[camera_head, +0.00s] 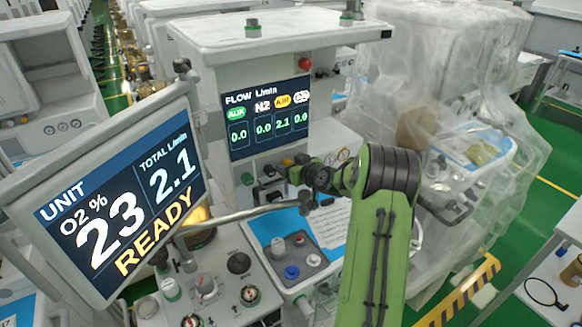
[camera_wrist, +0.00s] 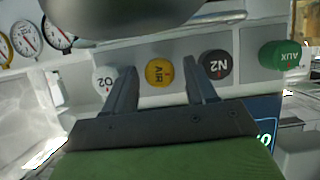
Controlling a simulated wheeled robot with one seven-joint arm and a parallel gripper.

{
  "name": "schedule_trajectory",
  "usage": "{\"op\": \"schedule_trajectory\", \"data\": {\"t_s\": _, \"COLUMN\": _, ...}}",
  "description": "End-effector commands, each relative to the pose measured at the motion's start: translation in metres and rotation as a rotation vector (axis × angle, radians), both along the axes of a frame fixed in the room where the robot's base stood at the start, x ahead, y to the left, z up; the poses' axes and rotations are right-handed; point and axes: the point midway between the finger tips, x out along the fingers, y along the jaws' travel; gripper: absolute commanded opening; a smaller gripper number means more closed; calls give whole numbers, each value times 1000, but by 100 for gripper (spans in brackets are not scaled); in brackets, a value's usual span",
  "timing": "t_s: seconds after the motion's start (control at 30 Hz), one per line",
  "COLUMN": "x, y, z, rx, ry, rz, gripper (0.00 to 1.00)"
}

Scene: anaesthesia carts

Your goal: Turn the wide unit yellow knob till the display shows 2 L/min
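The yellow AIR knob (camera_wrist: 159,72) sits in a row on the white panel in the wrist view, and appears small below the flow display in the head view (camera_head: 287,162). My gripper (camera_wrist: 160,68) is open, with one finger on each side of the yellow knob. Gaps show between the fingers and the knob; whether the tips reach it in depth I cannot tell. The flow display (camera_head: 268,117) reads 2.1 under the yellow AIR label, and 0.0 in the other columns. The tilted unit display (camera_head: 122,205) reads O2 23%, total 2.1 L/min, READY.
A white O2 knob (camera_wrist: 105,79) is left of the yellow knob; a black N2 knob (camera_wrist: 215,67) and green AUX knob (camera_wrist: 280,55) are right. Gauges (camera_wrist: 28,36) are at upper left. A metal bar (camera_head: 240,217) crosses below the arm. A plastic-covered cart (camera_head: 450,90) stands right.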

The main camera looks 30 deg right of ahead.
Motion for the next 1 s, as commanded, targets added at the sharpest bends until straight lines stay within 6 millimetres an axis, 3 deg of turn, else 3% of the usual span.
{"op": "schedule_trajectory", "data": {"t_s": 0.37, "x": -8, "y": 0, "z": 4, "rx": -3, "ry": -1, "rz": -1, "gripper": 59}}
{"op": "schedule_trajectory", "data": {"t_s": 0.8, "x": -117, "y": 6, "z": 47, "rx": -2, "ry": 0, "rz": -6, "gripper": 59}}
{"op": "schedule_trajectory", "data": {"t_s": 1.0, "x": -143, "y": 9, "z": 59, "rx": 0, "ry": -1, "rz": -2, "gripper": 59}}
